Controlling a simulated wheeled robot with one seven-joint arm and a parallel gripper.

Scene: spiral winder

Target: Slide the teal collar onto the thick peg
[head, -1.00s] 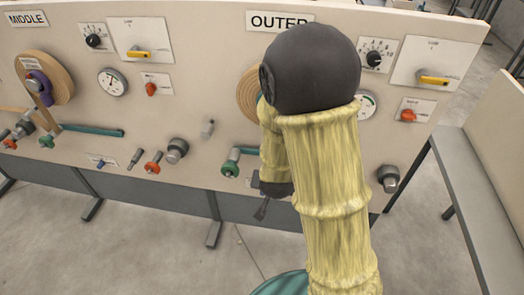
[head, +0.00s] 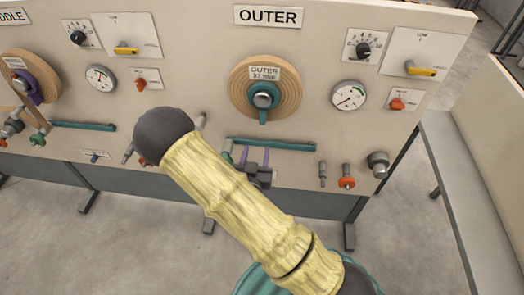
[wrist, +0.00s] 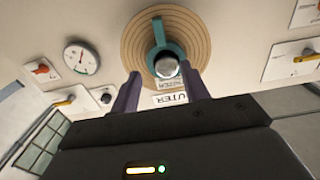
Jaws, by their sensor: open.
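The teal collar (head: 263,116) is around a silver peg end (head: 263,99) at the centre of the tan OUTER coil (head: 288,82), with its tab hanging down in the head view. The collar also shows in the wrist view (wrist: 157,32). The thick peg appears to be the wide grey one (head: 378,163) at the panel's lower right, with nothing on it. My gripper (head: 254,154) is open and empty below the coil. In the wrist view its purple fingers (wrist: 160,75) stand on either side of the silver end, apparently short of the collar.
A long teal bar (head: 285,145) juts from the panel just above my gripper. A grey bench (head: 450,165) is at the right.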

